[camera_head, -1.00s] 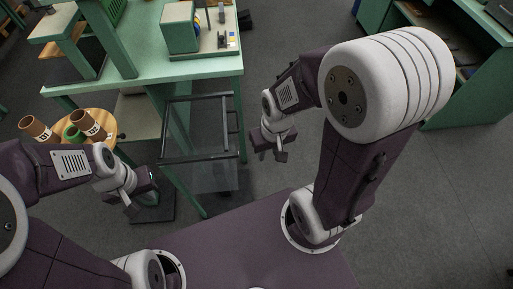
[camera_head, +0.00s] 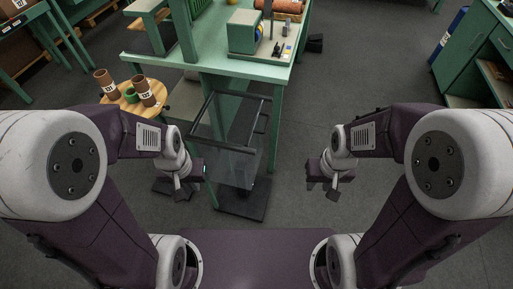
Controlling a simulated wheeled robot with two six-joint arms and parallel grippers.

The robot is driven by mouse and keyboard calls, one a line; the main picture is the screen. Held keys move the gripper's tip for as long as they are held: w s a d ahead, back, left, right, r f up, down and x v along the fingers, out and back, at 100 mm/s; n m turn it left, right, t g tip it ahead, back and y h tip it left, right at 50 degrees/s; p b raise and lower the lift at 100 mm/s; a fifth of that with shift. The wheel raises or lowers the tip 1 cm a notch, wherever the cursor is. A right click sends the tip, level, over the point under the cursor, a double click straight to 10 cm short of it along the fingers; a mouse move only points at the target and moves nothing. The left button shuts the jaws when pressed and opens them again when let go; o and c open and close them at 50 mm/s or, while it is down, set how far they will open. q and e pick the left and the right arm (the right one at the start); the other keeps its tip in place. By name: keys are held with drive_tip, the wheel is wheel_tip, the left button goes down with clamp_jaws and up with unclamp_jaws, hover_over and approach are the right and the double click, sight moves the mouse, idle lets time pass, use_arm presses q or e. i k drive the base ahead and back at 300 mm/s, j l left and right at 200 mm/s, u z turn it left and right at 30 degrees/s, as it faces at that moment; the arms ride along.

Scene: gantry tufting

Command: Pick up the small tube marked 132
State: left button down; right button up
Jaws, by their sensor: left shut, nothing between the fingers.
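Each has a white label with dark figures, too small to read surely, so I cannot tell which is marked 132. A short green ring-like piece (camera_head: 131,95) sits between them. My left gripper (camera_head: 188,184) is shut and empty, to the right of the stool and nearer to me, apart from the tubes. My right gripper (camera_head: 323,183) hangs over the floor at right, far from the tubes; its jaw opening is unclear.
A dark-framed clear stand (camera_head: 232,140) is right of my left gripper. Open grey floor (camera_head: 345,75) lies to the right, with green cabinets (camera_head: 467,55) at the far right.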

sight(139, 82)
drive_tip(key=i+j, duration=0.15)
drive_tip(key=j, duration=0.25)
drive_tip(key=i+j+z, duration=0.15)
drive_tip(key=j, duration=0.25)
drive_tip(key=i+j, duration=0.1)
drive_tip(key=j, duration=0.3)
drive_tip(key=i+j+z, duration=0.15)
drive_tip(key=j, duration=0.25)
drive_tip(key=i+j, duration=0.1)
drive_tip(key=j, duration=0.3)
drive_tip(key=i+j+z, duration=0.15)
drive_tip(key=j, duration=0.3)
drive_tip(key=k+l, duration=0.05)
